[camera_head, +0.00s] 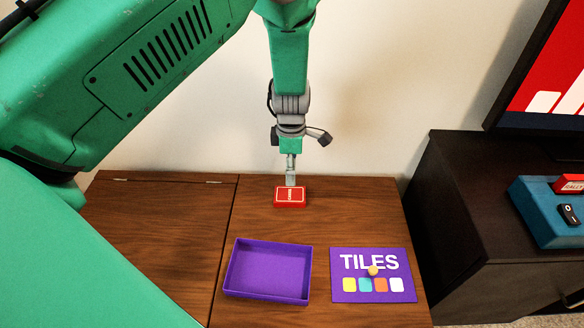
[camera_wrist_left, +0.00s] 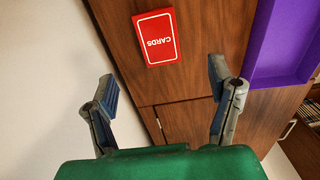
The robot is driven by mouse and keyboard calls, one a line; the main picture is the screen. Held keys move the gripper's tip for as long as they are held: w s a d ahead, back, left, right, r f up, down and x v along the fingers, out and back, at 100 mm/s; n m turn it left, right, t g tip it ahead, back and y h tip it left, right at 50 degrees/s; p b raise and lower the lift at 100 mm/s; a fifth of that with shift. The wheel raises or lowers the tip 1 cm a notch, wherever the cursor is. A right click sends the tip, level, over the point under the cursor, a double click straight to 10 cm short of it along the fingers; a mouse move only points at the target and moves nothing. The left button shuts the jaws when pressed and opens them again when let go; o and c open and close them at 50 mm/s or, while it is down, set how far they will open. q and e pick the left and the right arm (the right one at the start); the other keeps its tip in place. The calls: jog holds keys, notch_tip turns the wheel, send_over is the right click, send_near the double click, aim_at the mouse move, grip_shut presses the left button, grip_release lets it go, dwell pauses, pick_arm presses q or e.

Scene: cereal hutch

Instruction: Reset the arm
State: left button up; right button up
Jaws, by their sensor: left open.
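My left arm comes in from the left and hangs down over the back of the wooden cabinet top. My left gripper (camera_head: 290,181) points down just above or behind the red cards box (camera_head: 290,197); the exact gap is hard to judge. In the left wrist view, my left gripper (camera_wrist_left: 164,88) has its two fingers wide apart with nothing between them. The cards box (camera_wrist_left: 157,38) lies beyond the fingertips there, on the wood. One finger is hidden in the head view. My right gripper is not seen.
An open, empty purple box (camera_head: 267,270) sits on the wooden cabinet (camera_head: 150,220). A dark cabinet (camera_head: 465,190) at the right carries a blue box (camera_head: 545,215) and a screen (camera_head: 555,70). A wall stands behind.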

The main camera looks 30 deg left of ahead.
pick_arm(q)
jog(key=shift+a+f, duration=0.1)
jog(key=shift+a, duration=0.05)
jog(key=s+a+f+m+y+p, duration=0.1)
jog(key=s+f+m+p, duration=0.1)
jog(key=s+m, duration=0.5)
jog(key=s+a+f+m+y+p, duration=0.1)
jog(key=s+f+m+p, duration=0.1)
jog(key=s+m, duration=0.5)
jog(key=s+d+r+m+h+p, duration=0.1)
jog(key=s+d+r+m, duration=0.1)
jog(key=s+m, duration=0.3)
jog(key=s+d+r+m+h+p, duration=0.1)
jog(key=s+d+m+p, duration=0.1)
jog(key=s+m, duration=0.4)
jog(key=s+d, duration=0.1)
jog(key=s, duration=0.4)
jog(key=shift+s+d+r+t, duration=0.15)
jog(key=shift+d+r+t, duration=0.15)
jog(key=shift+d+r, duration=0.1)
jog(key=shift+f, duration=0.1)
